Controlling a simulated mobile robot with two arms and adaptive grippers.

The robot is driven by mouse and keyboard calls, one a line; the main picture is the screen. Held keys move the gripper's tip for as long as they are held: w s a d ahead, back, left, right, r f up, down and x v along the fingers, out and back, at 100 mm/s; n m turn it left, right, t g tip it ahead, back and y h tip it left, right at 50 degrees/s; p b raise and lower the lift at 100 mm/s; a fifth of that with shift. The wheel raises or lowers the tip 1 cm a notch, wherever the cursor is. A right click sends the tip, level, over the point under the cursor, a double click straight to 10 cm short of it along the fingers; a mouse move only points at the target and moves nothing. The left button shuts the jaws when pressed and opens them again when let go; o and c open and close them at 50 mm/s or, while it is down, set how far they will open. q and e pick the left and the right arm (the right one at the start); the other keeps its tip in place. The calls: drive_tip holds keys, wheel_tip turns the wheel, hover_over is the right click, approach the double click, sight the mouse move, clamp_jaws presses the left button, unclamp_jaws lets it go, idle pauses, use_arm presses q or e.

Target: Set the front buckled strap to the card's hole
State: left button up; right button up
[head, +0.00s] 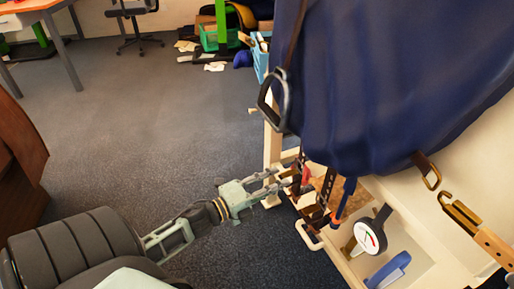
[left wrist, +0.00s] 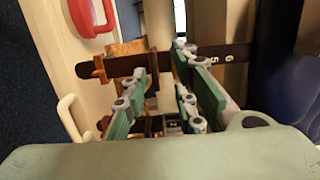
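My left gripper (head: 284,182) reaches in from the left to the dark straps below the blue saddle cloth. In the left wrist view its green fingers (left wrist: 162,75) stand apart. A dark brown strap (left wrist: 124,66) with pale numbers, 5 and 6 among them, crosses by the fingertips; I cannot tell whether they touch it. A brown buckle-like piece (left wrist: 98,70) is at its left end. A second dark strap with a 2 (left wrist: 171,125) shows lower, between the fingers. In the head view a dark strap with holes (head: 327,187) hangs there. No card is recognisable. My right gripper is not in view.
The blue cloth (head: 390,80) hangs over a cream stand. A round dial (head: 369,237) and a blue object (head: 388,270) lie in its tray. A metal ring (head: 275,103) hangs at the left, and a hook (head: 460,212) is at right.

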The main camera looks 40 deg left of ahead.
use_arm(q)
drive_tip(key=v, duration=0.8)
drive_tip(key=shift+s, duration=0.15)
idle(0.6)
